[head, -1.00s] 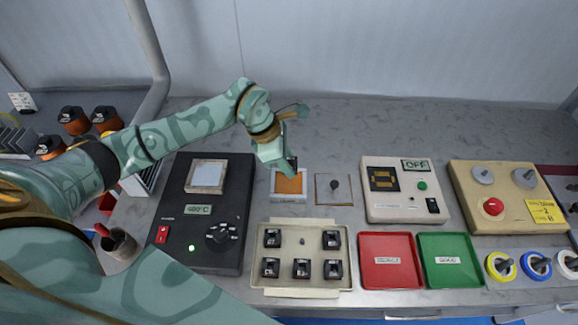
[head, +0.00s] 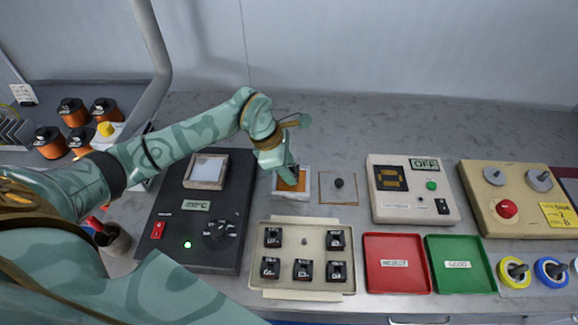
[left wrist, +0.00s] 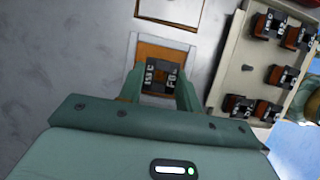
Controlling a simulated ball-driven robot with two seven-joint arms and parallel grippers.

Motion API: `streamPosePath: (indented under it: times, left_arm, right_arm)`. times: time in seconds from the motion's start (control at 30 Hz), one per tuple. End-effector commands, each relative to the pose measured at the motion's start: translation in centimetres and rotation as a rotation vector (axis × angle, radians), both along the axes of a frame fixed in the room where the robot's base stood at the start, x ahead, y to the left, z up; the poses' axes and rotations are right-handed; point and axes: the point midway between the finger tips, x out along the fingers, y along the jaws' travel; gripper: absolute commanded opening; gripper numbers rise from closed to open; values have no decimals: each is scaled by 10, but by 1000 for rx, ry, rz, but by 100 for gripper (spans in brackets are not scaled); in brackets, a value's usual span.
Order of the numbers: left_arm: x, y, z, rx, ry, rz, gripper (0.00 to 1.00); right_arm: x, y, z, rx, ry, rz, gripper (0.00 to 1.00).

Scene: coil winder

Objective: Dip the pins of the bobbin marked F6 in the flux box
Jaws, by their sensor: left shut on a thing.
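My left gripper (head: 291,180) is shut on a dark bobbin (left wrist: 160,76). In the left wrist view its top carries pale letters that look like F6 on one side. The flux box (head: 281,193), a white-rimmed square with an orange inside, lies right under the gripper; its rim also shows in the left wrist view (left wrist: 133,48). The bobbin is over the orange area. Its pins are hidden beneath it, so I cannot tell whether they touch the flux. In the head view the fingers hide the bobbin. My right gripper is not in view.
A beige tray (head: 304,281) of several dark bobbins stands in front. Left is a black heater unit (head: 168,200) with a pale square pot (head: 206,170). Right are a square plate with a dark knob (head: 339,184), a white meter (head: 412,210), and red (head: 396,279) and green (head: 458,279) trays.

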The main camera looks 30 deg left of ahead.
Motion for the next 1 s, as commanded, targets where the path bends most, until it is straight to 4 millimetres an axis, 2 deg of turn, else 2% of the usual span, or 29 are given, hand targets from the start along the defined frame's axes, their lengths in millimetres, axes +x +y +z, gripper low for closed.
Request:
streamPosePath:
  times: [1.0]
  left_arm:
    - [0, 0, -15, 1, 0, 1, 11]
  right_arm:
    - [-1, -4, -8, -4, 4, 2, 0]
